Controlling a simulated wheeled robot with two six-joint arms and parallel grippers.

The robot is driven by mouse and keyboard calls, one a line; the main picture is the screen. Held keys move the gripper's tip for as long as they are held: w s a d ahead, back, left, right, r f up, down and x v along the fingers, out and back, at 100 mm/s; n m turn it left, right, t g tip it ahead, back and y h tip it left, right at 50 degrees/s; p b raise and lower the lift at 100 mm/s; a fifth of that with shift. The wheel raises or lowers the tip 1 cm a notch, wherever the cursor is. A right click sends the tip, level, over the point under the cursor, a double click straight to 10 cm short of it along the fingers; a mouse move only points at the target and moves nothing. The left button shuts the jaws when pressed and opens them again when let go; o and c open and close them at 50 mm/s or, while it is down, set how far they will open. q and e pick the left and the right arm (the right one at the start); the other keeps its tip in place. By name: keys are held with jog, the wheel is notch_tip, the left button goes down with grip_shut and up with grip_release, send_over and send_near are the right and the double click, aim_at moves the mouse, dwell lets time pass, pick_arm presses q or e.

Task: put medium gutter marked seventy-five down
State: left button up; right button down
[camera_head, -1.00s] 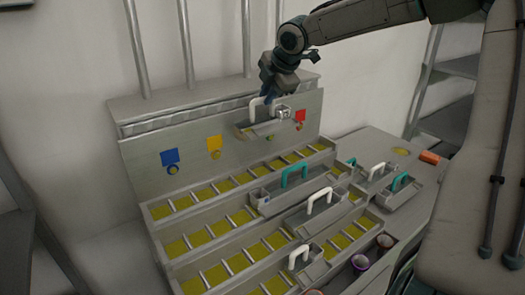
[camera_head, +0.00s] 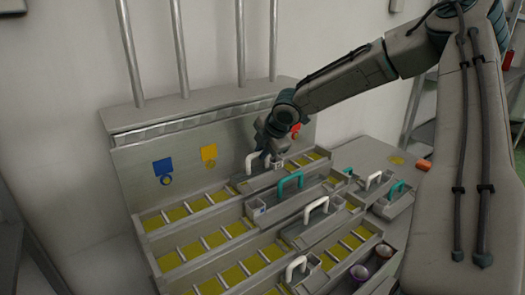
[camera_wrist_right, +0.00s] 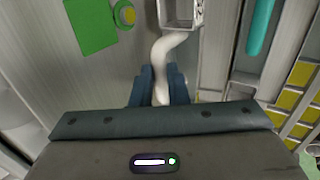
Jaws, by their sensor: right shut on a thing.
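My right gripper (camera_head: 262,150) is shut on the white handle (camera_head: 251,163) of a grey gutter (camera_head: 257,183). The gutter is at the top stepped row, below the back panel; whether it touches the row is unclear. In the right wrist view, my right gripper (camera_wrist_right: 161,88) has its blue fingers on both sides of the white handle (camera_wrist_right: 166,58). The gutter's open end (camera_wrist_right: 181,12) shows at the top edge. I cannot read a number on it. My left gripper is not in view.
Gutters with a teal handle (camera_head: 290,182) and white handles (camera_head: 316,208) (camera_head: 296,268) stand on the lower rows. More handled gutters lie on the right-hand table (camera_head: 350,155). The back panel (camera_head: 135,165) bears blue (camera_head: 163,167) and yellow (camera_head: 209,153) tags.

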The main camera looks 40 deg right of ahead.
jog(key=shift+s, duration=0.1)
jog(key=c, duration=1.4)
grip_release()
jog(key=shift+s+a+r, duration=0.1)
jog(key=shift+s+r, duration=0.15)
jog(key=shift+r, duration=0.4)
jog(key=v, duration=1.1)
jog(key=shift+f, duration=0.15)
